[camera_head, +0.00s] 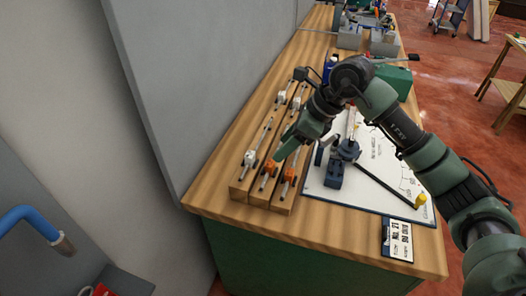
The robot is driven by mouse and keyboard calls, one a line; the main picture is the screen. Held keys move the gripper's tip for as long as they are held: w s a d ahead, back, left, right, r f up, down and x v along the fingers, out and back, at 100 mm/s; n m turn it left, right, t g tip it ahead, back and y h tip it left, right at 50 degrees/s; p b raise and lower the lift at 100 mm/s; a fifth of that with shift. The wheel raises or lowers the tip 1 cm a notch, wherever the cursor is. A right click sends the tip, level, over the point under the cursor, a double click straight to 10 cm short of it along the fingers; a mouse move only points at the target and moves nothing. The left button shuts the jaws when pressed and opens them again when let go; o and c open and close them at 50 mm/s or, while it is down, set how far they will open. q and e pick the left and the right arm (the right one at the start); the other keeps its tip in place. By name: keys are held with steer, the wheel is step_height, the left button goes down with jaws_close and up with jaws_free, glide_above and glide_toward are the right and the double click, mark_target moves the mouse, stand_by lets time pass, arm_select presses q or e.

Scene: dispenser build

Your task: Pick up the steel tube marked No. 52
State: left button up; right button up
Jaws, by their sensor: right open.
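Several thin steel tubes lie lengthwise on long wooden holders (239,190) on the bench. One tube (265,133) with a white fitting lies at the left. Two others have orange fittings (269,168) near their front ends. No number on any tube is legible, so I cannot tell which is No. 52. My right gripper (282,154) is open above the right-hand holders, pointing down and to the left. It covers the middle part of the tubes there. I cannot tell whether its fingers touch a tube. My left gripper is out of view.
A white sheet (390,203) with a dark blue fixture (335,172) and a yellow-ended black rod (385,183) lies right of the holders. A label card (397,240) is near the front edge. A grey wall (160,80) borders the bench's left side.

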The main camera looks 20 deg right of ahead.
mark_target(270, 163)
steer(key=f+p, duration=0.1)
steer(key=a+f+p, duration=0.1)
steer(key=shift+s+a+f, duration=0.1)
steer(key=shift+a+f, duration=0.2)
steer(key=shift+f, duration=0.1)
steer(key=x, duration=0.1)
steer(key=p+x, duration=0.1)
steer(key=x, duration=0.1)
steer(key=shift+w+d, duration=0.2)
steer(key=shift+w, duration=0.05)
steer(key=shift+a+f, duration=0.15)
steer(key=shift+f, duration=0.15)
steer(key=c, duration=1)
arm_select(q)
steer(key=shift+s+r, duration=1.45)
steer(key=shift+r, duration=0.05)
arm_select(e)
steer(key=shift+r, duration=0.1)
jaws_close()
